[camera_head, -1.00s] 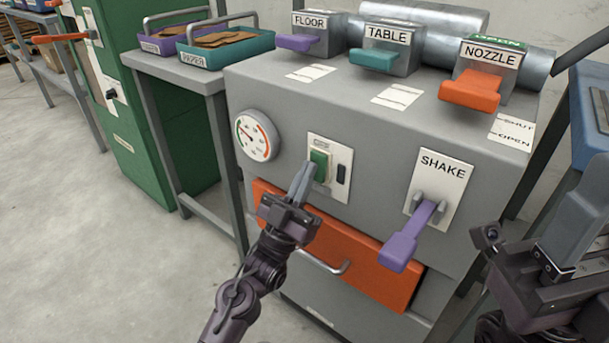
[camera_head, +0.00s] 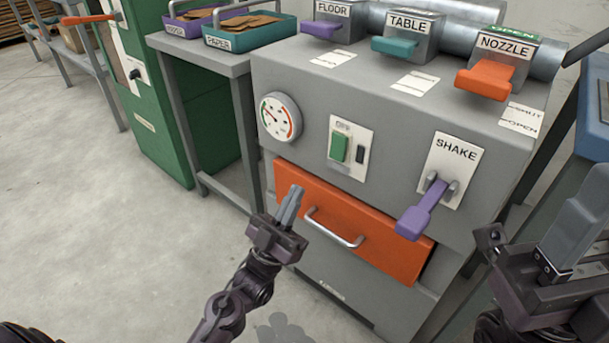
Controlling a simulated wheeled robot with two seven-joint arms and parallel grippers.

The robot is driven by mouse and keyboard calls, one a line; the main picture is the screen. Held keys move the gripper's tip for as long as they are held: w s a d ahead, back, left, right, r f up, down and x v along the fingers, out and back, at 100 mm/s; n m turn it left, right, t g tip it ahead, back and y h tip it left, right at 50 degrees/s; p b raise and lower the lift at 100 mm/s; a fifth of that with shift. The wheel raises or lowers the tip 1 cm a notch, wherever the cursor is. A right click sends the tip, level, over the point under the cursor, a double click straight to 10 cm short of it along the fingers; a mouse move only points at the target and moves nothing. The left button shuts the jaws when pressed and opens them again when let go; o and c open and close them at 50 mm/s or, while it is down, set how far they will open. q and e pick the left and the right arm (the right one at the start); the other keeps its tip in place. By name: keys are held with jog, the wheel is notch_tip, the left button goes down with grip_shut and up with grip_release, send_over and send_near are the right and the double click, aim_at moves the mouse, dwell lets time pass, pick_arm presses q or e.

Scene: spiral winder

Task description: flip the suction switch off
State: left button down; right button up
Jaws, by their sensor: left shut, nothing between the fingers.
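The suction switch is a green rocker (camera_head: 339,148) on a pale plate on the front of the grey machine (camera_head: 400,115). A small dark indicator (camera_head: 360,154) sits right of the rocker. The rocker is fully in view and nothing touches it. My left gripper (camera_head: 291,204) is shut and empty, below and left of the switch plate, in front of the orange drawer and apart from it. My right gripper (camera_head: 560,240) is only partly in view at the right edge, away from the switch; I cannot tell its fingers' state.
A round gauge (camera_head: 281,117) is left of the switch. A purple SHAKE lever (camera_head: 418,214) sticks out to the right. The orange drawer (camera_head: 380,250) with a metal handle (camera_head: 334,229) is below. Open floor (camera_head: 90,220) lies to the left.

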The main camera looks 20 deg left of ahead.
pick_arm(q)
jog(key=shift+v, duration=1.1)
jog(key=shift+s+r, duration=0.15)
